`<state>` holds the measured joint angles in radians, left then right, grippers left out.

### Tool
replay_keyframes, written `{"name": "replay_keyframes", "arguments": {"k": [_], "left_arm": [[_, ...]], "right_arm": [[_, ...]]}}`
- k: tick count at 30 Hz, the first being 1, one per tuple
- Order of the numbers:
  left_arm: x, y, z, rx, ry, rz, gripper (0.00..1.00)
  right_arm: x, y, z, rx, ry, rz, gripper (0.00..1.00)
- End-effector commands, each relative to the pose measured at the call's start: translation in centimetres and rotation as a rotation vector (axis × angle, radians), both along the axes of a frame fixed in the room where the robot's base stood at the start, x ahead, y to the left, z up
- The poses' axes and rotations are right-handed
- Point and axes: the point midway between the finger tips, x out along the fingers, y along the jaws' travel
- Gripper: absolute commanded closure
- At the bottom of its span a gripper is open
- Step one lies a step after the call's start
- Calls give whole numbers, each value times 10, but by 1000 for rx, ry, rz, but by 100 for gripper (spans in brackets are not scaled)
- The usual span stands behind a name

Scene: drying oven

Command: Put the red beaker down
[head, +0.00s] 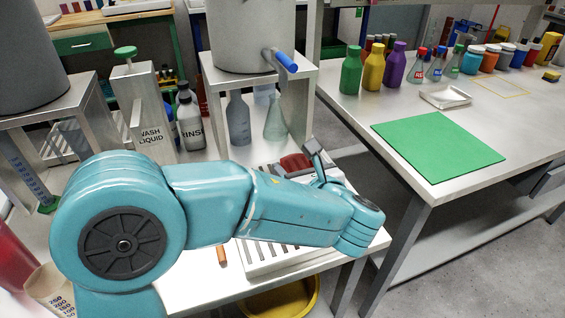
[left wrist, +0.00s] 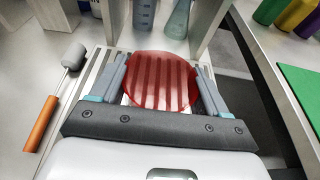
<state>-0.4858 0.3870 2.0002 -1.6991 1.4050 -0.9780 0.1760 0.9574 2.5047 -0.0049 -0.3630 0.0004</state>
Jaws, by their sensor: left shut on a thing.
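The red beaker (left wrist: 160,82) is see-through and sits between the two fingers of my left gripper (left wrist: 158,78), which is shut on it. Pale slats of a rack (left wrist: 97,72) show through and around the beaker in the left wrist view. In the head view the red beaker (head: 296,163) is partly hidden behind my left arm, with a grey finger of my left gripper (head: 314,163) beside it. The white slatted rack (head: 262,262) lies under that arm. I cannot tell whether the beaker touches the rack. My right gripper is not in view.
A tool with an orange handle (left wrist: 41,124) lies left of the rack. A raised metal stand (head: 300,80) with glassware beneath it is behind the rack. A gap separates this bench from the right table, which holds a green mat (head: 437,146) and several bottles.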

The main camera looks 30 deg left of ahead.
Motion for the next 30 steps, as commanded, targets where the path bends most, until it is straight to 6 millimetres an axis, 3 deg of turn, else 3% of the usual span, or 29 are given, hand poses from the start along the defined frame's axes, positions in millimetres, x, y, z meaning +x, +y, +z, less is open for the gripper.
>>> {"name": "replay_keyframes", "arguments": {"k": [3, 9, 16, 21, 30], "left_arm": [[22, 28, -2, -1, -1, 8, 58], [46, 54, 0, 1, -1, 3, 58], [59, 69, -3, 1, 1, 4, 58], [58, 67, -36, 2, 2, 1, 58], [58, 67, -36, 0, 0, 1, 58]], "right_arm": [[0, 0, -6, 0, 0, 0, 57], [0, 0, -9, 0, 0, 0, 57], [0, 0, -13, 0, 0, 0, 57], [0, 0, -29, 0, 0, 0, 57], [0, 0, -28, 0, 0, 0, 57]]}}
